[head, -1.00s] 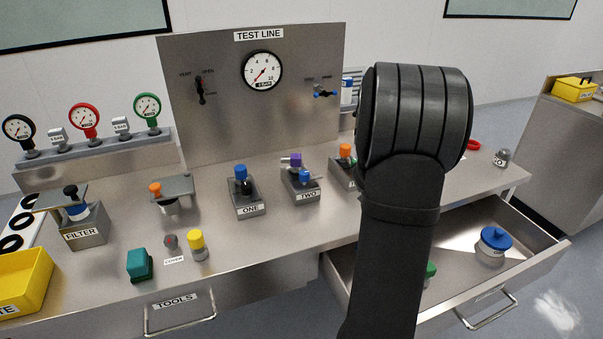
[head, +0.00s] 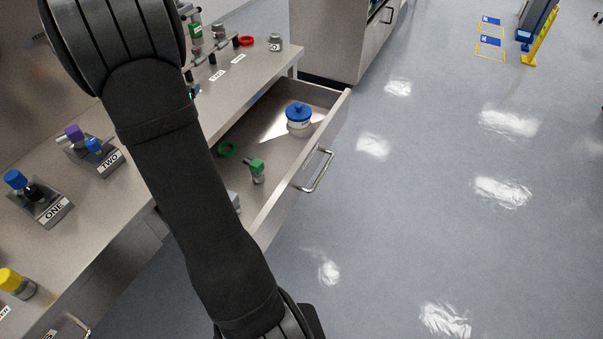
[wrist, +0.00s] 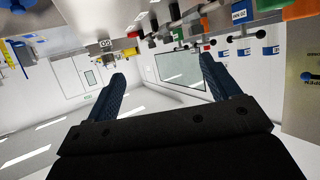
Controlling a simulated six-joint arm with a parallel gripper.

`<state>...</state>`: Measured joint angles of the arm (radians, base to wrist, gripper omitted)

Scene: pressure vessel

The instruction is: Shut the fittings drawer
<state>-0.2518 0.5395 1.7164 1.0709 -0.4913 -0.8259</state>
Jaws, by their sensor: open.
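The fittings drawer (head: 284,190) is pulled out from the bench front on the right side, in the head view. Its bar handle (head: 318,171) is on the outer face. Inside lie a jar with a blue lid (head: 299,117), a green-topped fitting (head: 257,170) and a green ring (head: 226,149). My arm crosses in front of the drawer's near end and hides part of it. My gripper (wrist: 160,85) shows in the wrist view, its two dark blue fingers wide apart with nothing between them. It is not visible in the head view, and the drawer is not recognisable in the wrist view.
On the bench stand station ONE (head: 40,198), station TWO (head: 93,150), a yellow-capped fitting (head: 17,284), a red ring (head: 246,41) and a small grey weight (head: 276,42). Another cabinet (head: 345,40) stands beyond the bench. The floor right of the drawer is clear.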

